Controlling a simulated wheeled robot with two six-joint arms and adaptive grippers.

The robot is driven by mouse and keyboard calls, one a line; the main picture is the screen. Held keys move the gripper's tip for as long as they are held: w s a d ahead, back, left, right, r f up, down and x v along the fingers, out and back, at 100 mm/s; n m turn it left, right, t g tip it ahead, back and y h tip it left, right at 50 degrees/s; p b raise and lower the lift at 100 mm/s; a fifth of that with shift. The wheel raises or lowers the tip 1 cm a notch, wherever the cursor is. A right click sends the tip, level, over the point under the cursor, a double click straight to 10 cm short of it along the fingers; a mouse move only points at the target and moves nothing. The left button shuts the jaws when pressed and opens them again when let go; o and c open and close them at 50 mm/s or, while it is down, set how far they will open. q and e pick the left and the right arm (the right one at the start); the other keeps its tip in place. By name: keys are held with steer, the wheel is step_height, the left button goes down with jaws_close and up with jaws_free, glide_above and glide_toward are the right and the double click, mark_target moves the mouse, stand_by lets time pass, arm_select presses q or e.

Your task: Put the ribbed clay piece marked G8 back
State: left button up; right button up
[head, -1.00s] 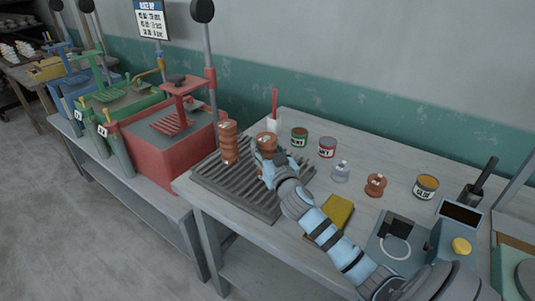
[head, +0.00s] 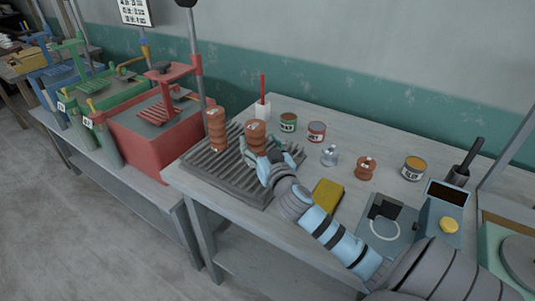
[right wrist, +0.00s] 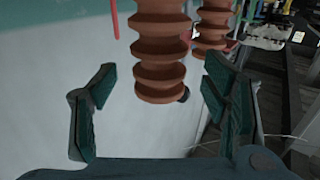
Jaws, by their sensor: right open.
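Two tall brown ribbed clay pieces stand upright on a dark slatted rack (head: 225,185): a left one (head: 215,130) and a right one (head: 256,133). Each has a small pale mark on top, too small to read, so I cannot tell which is G8. My right gripper (head: 264,156) is open at the near right side of the right piece. In the right wrist view this piece (right wrist: 160,50) appears between the spread fingers (right wrist: 160,78), with gaps on both sides. The left piece (right wrist: 212,30) shows behind it. My left gripper is not in view.
A short brown spool (head: 366,169), a clear bottle (head: 330,155), green (head: 288,122) and red (head: 317,131) labelled cans, a glaze tin (head: 413,168) and a yellow sponge (head: 327,194) are on the table. A red press (head: 155,140) stands left of the rack.

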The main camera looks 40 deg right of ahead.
steer(key=v, duration=0.8)
steer(key=shift+r, duration=0.15)
